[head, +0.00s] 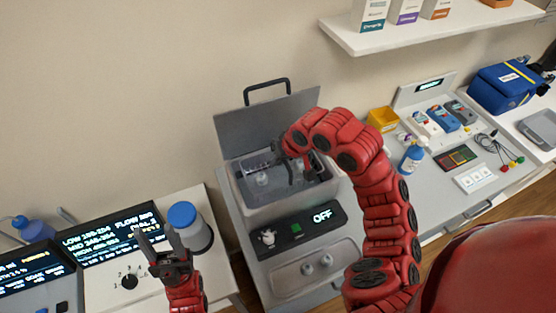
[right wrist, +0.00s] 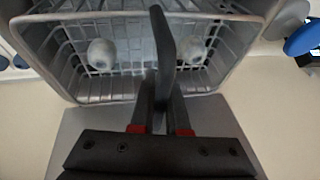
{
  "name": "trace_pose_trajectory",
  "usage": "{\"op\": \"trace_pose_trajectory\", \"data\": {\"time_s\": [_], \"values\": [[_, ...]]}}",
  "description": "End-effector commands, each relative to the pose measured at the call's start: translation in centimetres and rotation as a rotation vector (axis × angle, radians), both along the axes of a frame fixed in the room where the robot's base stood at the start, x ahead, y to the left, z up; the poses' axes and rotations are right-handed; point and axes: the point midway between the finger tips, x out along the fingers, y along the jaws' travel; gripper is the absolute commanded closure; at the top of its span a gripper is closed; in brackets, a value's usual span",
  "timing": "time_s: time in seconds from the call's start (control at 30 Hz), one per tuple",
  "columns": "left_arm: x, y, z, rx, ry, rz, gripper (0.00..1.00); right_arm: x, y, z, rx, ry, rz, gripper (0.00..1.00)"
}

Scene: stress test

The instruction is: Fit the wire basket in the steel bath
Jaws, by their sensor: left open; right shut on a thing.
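The steel bath (head: 285,207) stands on the bench in the middle of the head view, its grey lid (head: 258,122) raised behind it. The wire basket (head: 256,171) shows over the bath's opening, partly hidden by my right gripper (head: 293,172). I cannot tell how deep it sits. In the right wrist view the basket (right wrist: 126,85) fills the top, with two small pale rounded items inside. My right gripper (right wrist: 162,80) is shut on the basket at its near side. My left gripper (head: 161,237) is open and empty, well left of the bath.
A grey jar with a blue lid (head: 192,228) stands beside my left gripper. A panel reading OFF (head: 300,226) is on the bath's front. A yellow bin (head: 383,119) and a blue-capped bottle (head: 412,157) stand to the right. A shelf (head: 430,30) overhangs the right side.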

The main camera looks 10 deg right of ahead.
Motion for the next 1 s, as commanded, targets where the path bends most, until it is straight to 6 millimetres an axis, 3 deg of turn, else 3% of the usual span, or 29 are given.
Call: {"op": "trace_pose_trajectory", "data": {"time_s": [1.0], "values": [[0.0, 0.0, -0.5, 0.000, 0.000, 0.000, 0.50, 0.0, 0.0, -1.2, 0.000, -0.001, 0.000, 1.00]]}}
